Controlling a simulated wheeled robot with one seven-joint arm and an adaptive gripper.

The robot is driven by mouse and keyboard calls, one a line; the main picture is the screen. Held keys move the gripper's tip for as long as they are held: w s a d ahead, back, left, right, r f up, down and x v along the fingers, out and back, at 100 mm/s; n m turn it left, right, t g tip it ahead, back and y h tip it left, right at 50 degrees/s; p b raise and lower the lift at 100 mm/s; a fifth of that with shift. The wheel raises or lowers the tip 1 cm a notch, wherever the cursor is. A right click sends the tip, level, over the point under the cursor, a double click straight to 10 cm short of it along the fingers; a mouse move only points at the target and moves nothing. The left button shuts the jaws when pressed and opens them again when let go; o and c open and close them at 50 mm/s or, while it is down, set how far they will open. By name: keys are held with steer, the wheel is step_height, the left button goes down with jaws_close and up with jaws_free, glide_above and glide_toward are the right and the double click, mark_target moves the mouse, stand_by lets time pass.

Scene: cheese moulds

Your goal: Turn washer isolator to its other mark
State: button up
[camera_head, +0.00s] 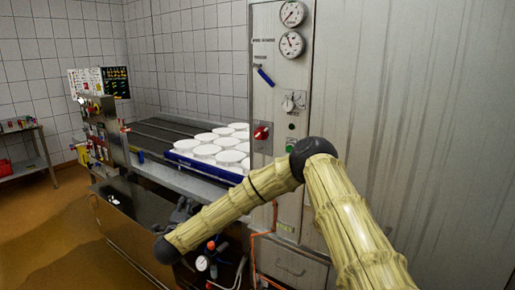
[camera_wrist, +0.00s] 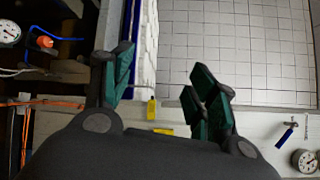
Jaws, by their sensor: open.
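A red rotary switch (camera_head: 262,132) sits on a small plate on the grey cabinet front (camera_head: 275,100), beside the white moulds; it looks like an isolator, but its marks are too small to read. A blue lever (camera_head: 265,76) slants on the same panel higher up. My gripper (camera_head: 184,208) is low over the front of the steel bench, left of and below the red switch, and apart from it. In the wrist view, my gripper's green-padded fingers (camera_wrist: 160,78) are spread with nothing between them. The red switch cannot be made out in the wrist view.
White round moulds (camera_head: 205,150) stand on a blue-edged tray (camera_head: 205,168) on the bench. Gauges (camera_head: 291,44) top the panel. A small gauge (camera_head: 202,263), red knob and hoses are below my gripper. Open brown floor (camera_head: 45,225) lies at left.

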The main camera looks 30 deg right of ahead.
steer(key=w+d+r+m+g+h, duration=0.3)
steer(key=d+r+m+h, duration=0.2)
steer(key=d+r+m, duration=0.5)
steer(key=m+g+h, duration=0.3)
steer(key=m+g, duration=0.3)
steer(key=m, duration=0.2)
glide_toward(257, 135)
steer(key=p+x, duration=0.3)
steer(key=x, duration=0.6)
steer(key=shift+w+d+r, duration=0.1)
steer(key=shift+d, duration=0.05)
steer(key=shift+p+x, duration=0.35)
steer(key=shift+x, duration=0.45)
steer(key=c, duration=0.9)
steer(key=shift+c, duration=0.8)
